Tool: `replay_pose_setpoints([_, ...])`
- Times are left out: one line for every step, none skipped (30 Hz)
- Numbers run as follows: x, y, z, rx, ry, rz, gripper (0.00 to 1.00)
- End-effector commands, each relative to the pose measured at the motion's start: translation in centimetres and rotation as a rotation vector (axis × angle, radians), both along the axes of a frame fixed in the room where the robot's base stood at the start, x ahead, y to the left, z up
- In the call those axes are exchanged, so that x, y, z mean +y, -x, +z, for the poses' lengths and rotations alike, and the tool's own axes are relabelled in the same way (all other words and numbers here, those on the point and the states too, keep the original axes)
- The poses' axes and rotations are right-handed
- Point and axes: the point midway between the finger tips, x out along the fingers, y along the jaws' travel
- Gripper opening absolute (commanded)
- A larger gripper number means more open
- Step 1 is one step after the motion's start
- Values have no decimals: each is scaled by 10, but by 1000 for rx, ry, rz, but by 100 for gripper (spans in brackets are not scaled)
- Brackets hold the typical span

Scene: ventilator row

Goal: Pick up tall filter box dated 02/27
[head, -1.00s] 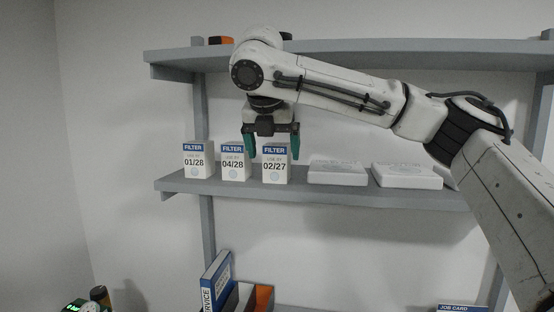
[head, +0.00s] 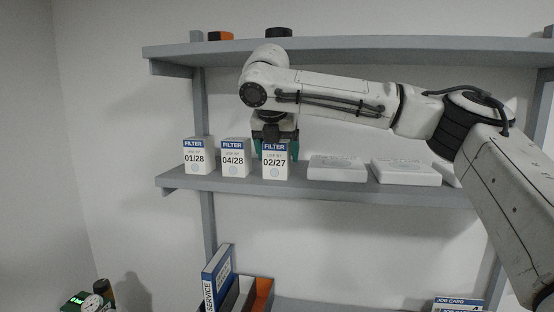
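The tall white filter box dated 02/27 (head: 275,164) stands upright on the middle shelf, with a blue FILTER band at its top. It is the rightmost of three like boxes. My gripper (head: 274,148) points down at this box, with its teal fingers at the box's left and right sides. The filter box dated 04/28 (head: 234,160) stands close by on the left, and the one dated 01/28 (head: 197,158) is farther left.
Two flat white packs (head: 337,168) (head: 405,172) lie on the middle shelf (head: 300,190) to the right. The upper shelf (head: 360,47) runs above my arm's end. Below are a blue service binder (head: 217,275) and an orange-edged bin (head: 263,294).

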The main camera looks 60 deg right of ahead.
Motion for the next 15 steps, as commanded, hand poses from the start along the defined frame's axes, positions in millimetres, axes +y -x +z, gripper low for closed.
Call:
replay_pose_setpoints([0,0,0,0,0,0,71])
replay_pose_setpoints([0,0,0,0,0,0,68])
replay_pose_setpoints([0,0,0,0,0,0,65])
replay_pose_setpoints([0,0,0,0,0,0,62])
replay_pose_setpoints([0,0,0,0,0,0,59])
replay_pose_setpoints([0,0,0,0,0,0,55])
replay_pose_setpoints([0,0,0,0,0,0,52])
replay_pose_setpoints([0,0,0,0,0,0,49])
replay_pose_setpoints([0,0,0,0,0,0,46])
replay_pose_setpoints([0,0,0,0,0,0,43])
replay_pose_setpoints([0,0,0,0,0,0,40])
replay_pose_setpoints([0,0,0,0,0,0,36])
replay_pose_setpoints([0,0,0,0,0,0,36])
replay_pose_setpoints([0,0,0,0,0,0,35])
replay_pose_setpoints([0,0,0,0,0,0,35])
